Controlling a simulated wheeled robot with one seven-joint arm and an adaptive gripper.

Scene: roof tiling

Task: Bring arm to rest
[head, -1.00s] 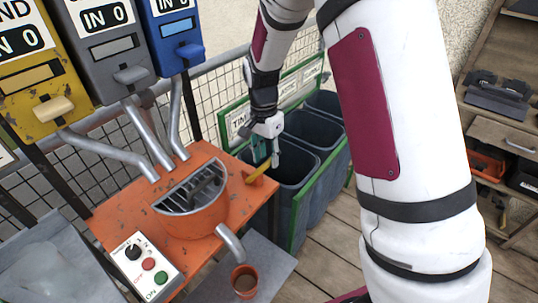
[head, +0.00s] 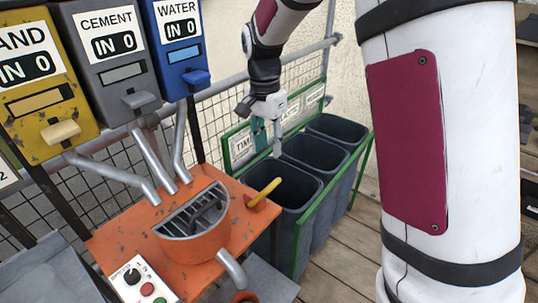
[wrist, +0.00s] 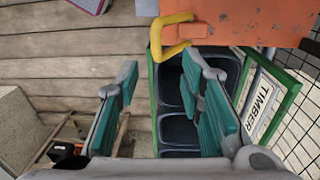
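My gripper (head: 268,133) hangs from my arm above the dark bins, to the right of the orange mixing table. In the wrist view my gripper (wrist: 165,105) shows its two teal-padded fingers wide apart, with nothing between them but the bins below. My large white and maroon arm link fills the right of the head view.
An orange table (head: 115,240) carries a mixer (head: 195,243) with a yellow handle (head: 263,192) and a control box (head: 143,284). Sand, cement (head: 105,55) and water (head: 180,45) dispensers stand behind it. Dark bins (head: 318,157) stand in a green frame. Wooden floor (head: 340,250) lies clear.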

